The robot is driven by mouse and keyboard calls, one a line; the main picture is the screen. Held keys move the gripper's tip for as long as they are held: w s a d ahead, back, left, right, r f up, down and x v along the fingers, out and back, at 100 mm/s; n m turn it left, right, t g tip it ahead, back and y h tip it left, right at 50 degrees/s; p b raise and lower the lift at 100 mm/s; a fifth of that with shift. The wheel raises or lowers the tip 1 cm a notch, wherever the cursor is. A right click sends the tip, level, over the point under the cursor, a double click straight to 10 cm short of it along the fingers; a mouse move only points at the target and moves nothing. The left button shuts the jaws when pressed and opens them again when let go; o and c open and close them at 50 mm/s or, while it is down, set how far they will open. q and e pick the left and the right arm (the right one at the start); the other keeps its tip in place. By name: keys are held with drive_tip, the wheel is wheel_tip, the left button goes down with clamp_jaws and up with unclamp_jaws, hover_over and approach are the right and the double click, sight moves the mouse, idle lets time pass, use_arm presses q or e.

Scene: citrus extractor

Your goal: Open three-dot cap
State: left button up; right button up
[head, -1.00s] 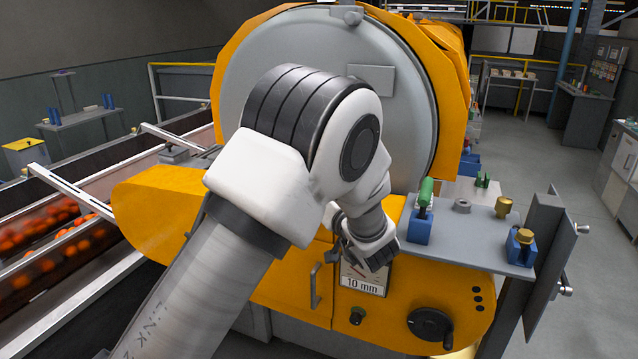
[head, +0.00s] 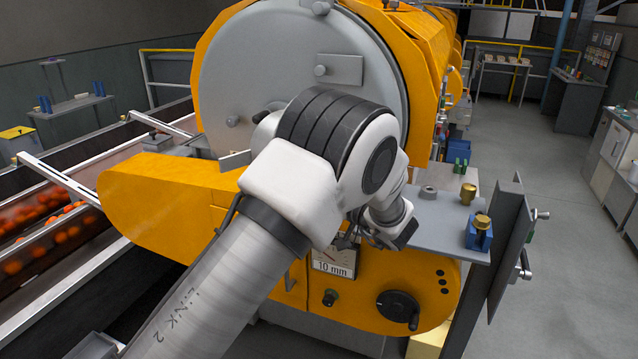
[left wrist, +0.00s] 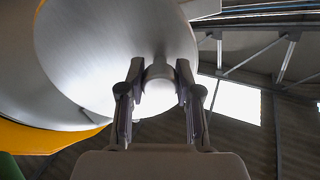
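No cap that I can clearly identify as the three-dot cap shows; three black dots (head: 442,282) sit in a column on the yellow panel beside a black handwheel (head: 398,311). My left gripper (head: 395,236) shows in the head view in front of the panel, beside the grey shelf, its fingers partly hidden. In the left wrist view its two fingers (left wrist: 158,98) are apart. A rounded grey knob (left wrist: 158,80) appears between them before a big grey disc (left wrist: 100,60); I cannot tell whether they touch it. My right gripper is not in view.
The machine's round grey door (head: 270,70) stands behind my arm. The grey shelf (head: 450,222) carries a brass knob (head: 468,193) and a blue block (head: 479,236) with a brass top. A dark upright plate (head: 508,235) borders it. Open floor lies right.

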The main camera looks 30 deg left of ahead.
use_arm(q)
drive_tip(key=o, duration=0.4)
drive_tip(key=shift+w+a, duration=0.1)
wheel_tip(320, 180, up, 10)
drive_tip(key=shift+r, duration=0.1)
idle(0.4)
